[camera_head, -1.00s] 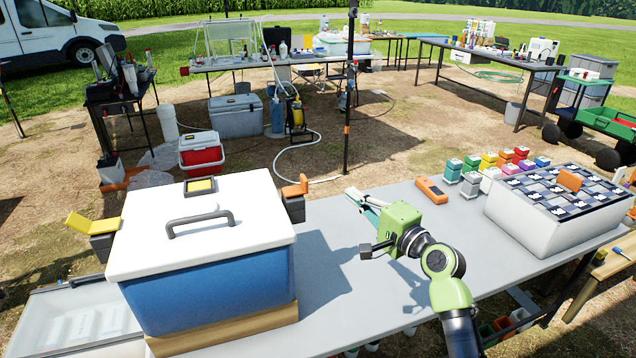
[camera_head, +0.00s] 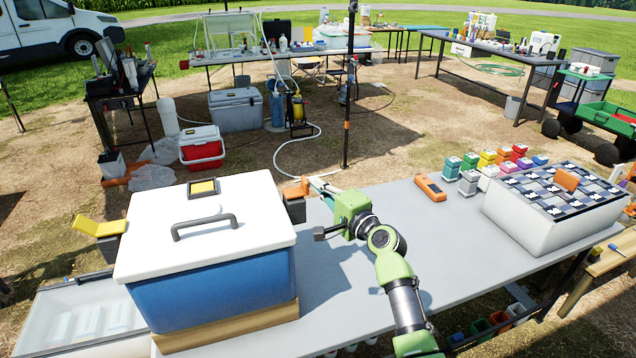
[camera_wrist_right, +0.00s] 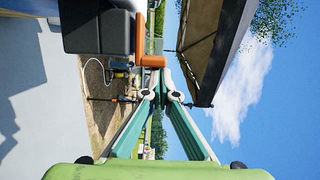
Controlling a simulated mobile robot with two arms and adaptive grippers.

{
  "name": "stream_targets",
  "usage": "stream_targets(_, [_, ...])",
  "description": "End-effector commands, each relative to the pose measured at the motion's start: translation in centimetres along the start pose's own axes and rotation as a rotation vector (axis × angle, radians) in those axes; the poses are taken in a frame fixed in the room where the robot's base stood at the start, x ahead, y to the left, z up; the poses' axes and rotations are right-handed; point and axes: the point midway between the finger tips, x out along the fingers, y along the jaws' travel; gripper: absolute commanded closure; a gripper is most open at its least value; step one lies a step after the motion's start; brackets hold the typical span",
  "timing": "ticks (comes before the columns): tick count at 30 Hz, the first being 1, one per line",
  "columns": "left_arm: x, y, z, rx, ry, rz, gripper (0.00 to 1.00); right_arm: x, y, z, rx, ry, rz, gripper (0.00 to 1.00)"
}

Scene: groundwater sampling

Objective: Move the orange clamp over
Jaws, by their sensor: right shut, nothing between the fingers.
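The orange clamp (camera_head: 295,191) sits on a dark grey block at the right side of the blue cooler (camera_head: 215,295) with a white lid. It also shows in the right wrist view (camera_wrist_right: 151,61), beside the dark block (camera_wrist_right: 98,32). My right gripper (camera_head: 317,184) has its teal fingers together and empty, just right of the clamp. In the right wrist view its fingertips (camera_wrist_right: 161,73) are close to the clamp's orange end; I cannot tell whether they touch. My left gripper is not in view.
A yellow clamp (camera_head: 98,227) sits at the cooler's left side. The table (camera_head: 430,245) between cooler and box is clear except for my arm.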

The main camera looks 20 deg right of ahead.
Motion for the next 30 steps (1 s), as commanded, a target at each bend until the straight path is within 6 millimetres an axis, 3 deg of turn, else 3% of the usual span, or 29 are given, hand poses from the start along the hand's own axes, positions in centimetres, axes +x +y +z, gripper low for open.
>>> stream_targets(8, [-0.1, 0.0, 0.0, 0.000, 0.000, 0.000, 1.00, 0.0, 0.0, 0.1, 0.000, 0.000, 0.001, 1.00])
stream_targets(16, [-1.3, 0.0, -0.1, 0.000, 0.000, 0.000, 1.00, 0.8, -0.1, 3.3, 0.000, -0.001, 0.001, 1.00])
stream_targets(30, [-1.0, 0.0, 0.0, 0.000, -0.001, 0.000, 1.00, 1.0, 0.0, 3.3, -0.001, -0.003, 0.000, 1.00])
